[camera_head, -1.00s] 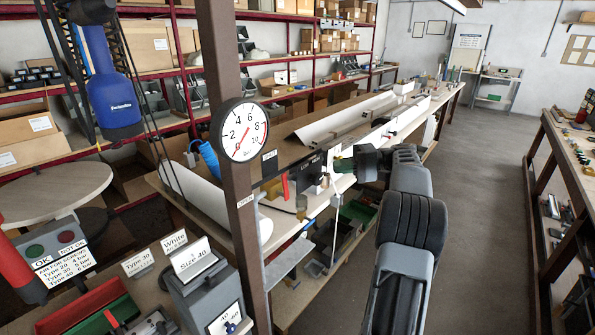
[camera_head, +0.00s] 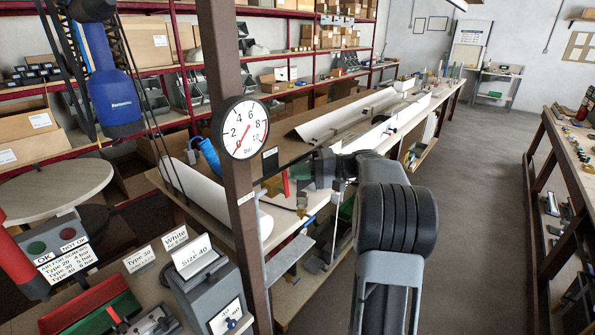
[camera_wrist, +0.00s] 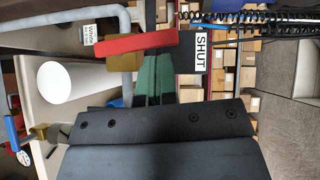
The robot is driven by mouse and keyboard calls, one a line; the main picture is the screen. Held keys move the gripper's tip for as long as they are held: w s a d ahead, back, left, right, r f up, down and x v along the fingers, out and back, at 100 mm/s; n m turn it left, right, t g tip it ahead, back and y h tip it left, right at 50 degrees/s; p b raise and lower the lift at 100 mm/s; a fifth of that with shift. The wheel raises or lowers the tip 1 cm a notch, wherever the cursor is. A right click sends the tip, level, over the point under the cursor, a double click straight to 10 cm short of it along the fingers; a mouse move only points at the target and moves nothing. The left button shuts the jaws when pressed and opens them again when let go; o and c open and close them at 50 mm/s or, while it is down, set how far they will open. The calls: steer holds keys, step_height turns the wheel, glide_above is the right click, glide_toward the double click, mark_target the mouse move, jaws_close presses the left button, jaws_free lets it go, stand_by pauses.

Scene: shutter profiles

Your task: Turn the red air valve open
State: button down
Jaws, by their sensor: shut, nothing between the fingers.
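The red air valve lever (camera_head: 285,183) hangs upright beside the post in the head view. In the wrist view the red lever (camera_wrist: 135,45) lies across the top middle, with a brass-coloured part (camera_wrist: 121,92) below it. A white SHUT label (camera_wrist: 201,54) on a dark plate is right of the lever. My gripper (camera_head: 300,174) is just right of the lever in the head view. Its green fingers (camera_wrist: 153,78) are together and empty, their tips close to the lever in the wrist view. I cannot tell whether they touch it.
A pressure gauge (camera_head: 240,128) is on the brown post (camera_head: 229,60), its red needle near zero. A white roll (camera_head: 215,195) lies on the bench behind the post. A grey pipe (camera_wrist: 125,50) runs left of the lever. The floor aisle (camera_head: 480,200) at the right is clear.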

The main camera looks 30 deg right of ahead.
steer(key=shift+s+a, duration=0.15)
steer(key=shift+a, duration=0.15)
